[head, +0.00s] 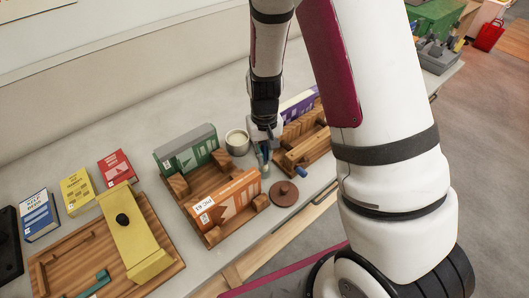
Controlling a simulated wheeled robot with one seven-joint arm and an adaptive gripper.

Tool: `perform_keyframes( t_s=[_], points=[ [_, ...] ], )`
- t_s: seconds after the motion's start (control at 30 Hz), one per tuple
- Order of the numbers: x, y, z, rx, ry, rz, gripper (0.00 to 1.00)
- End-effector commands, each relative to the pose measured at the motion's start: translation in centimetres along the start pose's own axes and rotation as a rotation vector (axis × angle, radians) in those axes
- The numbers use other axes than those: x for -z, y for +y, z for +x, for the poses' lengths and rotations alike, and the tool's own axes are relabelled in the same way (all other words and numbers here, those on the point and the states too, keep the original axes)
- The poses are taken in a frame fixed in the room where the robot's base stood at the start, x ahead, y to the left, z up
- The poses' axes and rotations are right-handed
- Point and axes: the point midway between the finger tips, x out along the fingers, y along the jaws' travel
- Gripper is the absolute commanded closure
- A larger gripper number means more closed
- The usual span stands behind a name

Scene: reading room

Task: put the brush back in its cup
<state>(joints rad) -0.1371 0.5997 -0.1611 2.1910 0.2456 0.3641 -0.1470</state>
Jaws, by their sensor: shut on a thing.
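My gripper (264,142) is at the upper middle of the head view, pointing down over the table. It is shut on the brush (265,159), whose slim bluish lower part shows below the fingers. The rest of the brush is hidden by the fingers. A pale round cup (237,143) stands on the table just left of my gripper, with its open top showing. The brush is outside the cup, to its right and nearer the front. I cannot tell whether the brush tip touches the table.
Wooden holders with a green box (186,150) and an orange box (226,199) stand left. A wooden rack (303,146) with a purple box is right. A brown disc (284,193) lies in front. A yellow block (137,236) sits on a wooden tray (60,268); books lie behind.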

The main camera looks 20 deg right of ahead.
Motion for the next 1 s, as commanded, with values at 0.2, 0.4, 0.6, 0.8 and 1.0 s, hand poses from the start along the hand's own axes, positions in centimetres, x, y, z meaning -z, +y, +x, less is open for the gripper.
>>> perform_keyframes(
  t_s=[0.2, 0.4, 0.6, 0.8, 1.0],
  points=[
    [0.0, 0.0, 0.0, 0.000, 0.000, 0.000, 1.00],
    [0.0, 0.0, 0.3, 0.000, 0.000, 0.000, 1.00],
    [0.0, 0.0, 0.6, 0.000, 0.000, 0.000, 1.00],
    [0.1, 0.0, 1.0, 0.000, 0.001, 0.001, 1.00],
    [0.1, 0.0, 1.4, 0.000, 0.000, 0.001, 1.00]
  ],
)
